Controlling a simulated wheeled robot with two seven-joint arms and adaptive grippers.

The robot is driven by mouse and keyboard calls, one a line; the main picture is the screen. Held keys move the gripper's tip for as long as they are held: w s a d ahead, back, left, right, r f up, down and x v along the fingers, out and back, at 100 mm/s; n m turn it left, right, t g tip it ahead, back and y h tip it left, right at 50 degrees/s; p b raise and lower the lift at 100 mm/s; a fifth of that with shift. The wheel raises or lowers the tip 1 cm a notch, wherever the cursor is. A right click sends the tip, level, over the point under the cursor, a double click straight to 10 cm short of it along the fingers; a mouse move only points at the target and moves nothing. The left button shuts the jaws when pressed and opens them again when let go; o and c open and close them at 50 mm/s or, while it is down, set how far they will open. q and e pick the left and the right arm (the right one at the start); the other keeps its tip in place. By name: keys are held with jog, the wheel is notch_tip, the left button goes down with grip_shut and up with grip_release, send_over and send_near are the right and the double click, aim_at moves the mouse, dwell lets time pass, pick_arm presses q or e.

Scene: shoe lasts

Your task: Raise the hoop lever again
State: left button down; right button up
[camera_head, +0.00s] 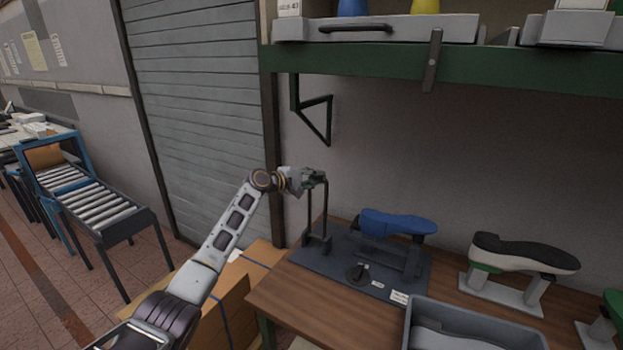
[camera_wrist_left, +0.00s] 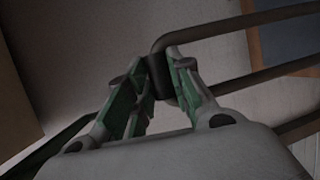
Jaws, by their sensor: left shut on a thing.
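The hoop lever (camera_head: 326,213) is a dark, narrow upright loop at the left end of a dark base plate (camera_head: 335,268) on the bench. It stands about upright, its top bar level with my left gripper (camera_head: 314,178). My left gripper is shut on the top of the hoop. In the left wrist view its green fingers (camera_wrist_left: 153,85) close around the dark bar of the hoop (camera_wrist_left: 200,36). A blue shoe last (camera_head: 397,223) lies on a stand on the same plate, right of the hoop. My right gripper is in neither view.
A round black knob (camera_head: 359,274) sits on the plate's front. A grey bin (camera_head: 470,326) stands at the bench's front right. Another last with a black sole (camera_head: 524,252) is on a stand further right. A green shelf (camera_head: 450,68) runs above.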

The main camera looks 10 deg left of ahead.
pick_arm(q)
jog(key=shift+d+r, duration=0.35)
jog(key=shift+d, duration=0.05)
jog(key=c, duration=1.3)
grip_release()
jog(key=shift+w+d, duration=0.1)
jog(key=shift+f, duration=0.35)
jog(key=shift+s+a+f, duration=0.25)
jog(key=shift+s+f, duration=0.05)
jog(key=shift+s, duration=0.05)
jog(key=v, duration=0.4)
jog(key=r+v, duration=0.1)
jog(key=v, duration=0.7)
jog(key=shift+w+a+r, duration=0.25)
jog(key=shift+w+r, duration=0.1)
